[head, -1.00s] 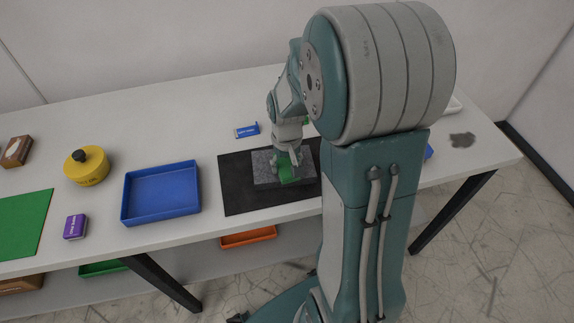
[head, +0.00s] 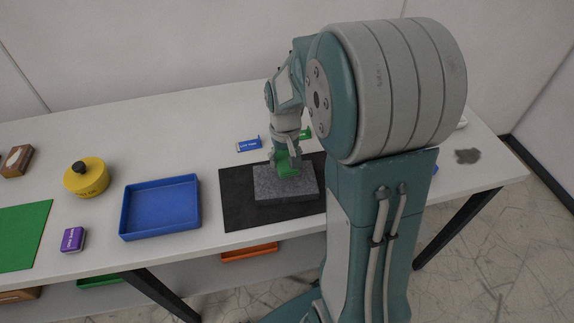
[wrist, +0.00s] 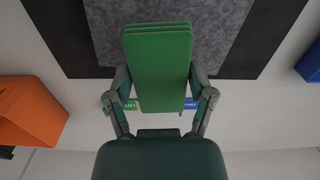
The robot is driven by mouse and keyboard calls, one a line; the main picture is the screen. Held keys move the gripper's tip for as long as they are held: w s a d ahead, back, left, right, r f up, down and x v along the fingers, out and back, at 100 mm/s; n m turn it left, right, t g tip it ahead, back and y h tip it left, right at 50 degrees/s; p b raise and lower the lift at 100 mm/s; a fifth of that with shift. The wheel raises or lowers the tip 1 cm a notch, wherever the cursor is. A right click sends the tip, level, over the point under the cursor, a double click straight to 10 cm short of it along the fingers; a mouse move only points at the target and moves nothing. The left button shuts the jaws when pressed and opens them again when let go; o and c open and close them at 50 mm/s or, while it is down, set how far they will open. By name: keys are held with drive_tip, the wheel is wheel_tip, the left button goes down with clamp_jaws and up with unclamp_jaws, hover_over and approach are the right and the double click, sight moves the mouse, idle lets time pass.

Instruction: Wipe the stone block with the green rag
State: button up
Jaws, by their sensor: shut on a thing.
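The grey speckled stone block (head: 288,188) lies on a black mat (head: 236,200). It also shows in the wrist view (wrist: 222,25), behind the rag. My gripper (head: 286,158) points down over the block's far edge and is shut on the folded green rag (head: 287,167). In the wrist view, the rag (wrist: 158,65) is a layered green pad between the two fingers of my gripper (wrist: 160,95). The rag overlaps the block's far edge in the head view. I cannot tell whether it touches the stone.
A blue tray (head: 126,232), a purple box (head: 72,240), a yellow round container (head: 87,181) and a green mat (head: 22,235) lie to the left. A small blue box (head: 248,144) and a green one (head: 305,134) lie behind. An orange container (wrist: 25,115) shows in the wrist view.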

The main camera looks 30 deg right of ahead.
drive_tip(key=shift+a+r, duration=0.1)
drive_tip(key=shift+r, duration=0.8)
drive_tip(key=shift+d+r, duration=0.25)
drive_tip(key=shift+r, duration=1.05)
drive_tip(key=shift+a, duration=0.15)
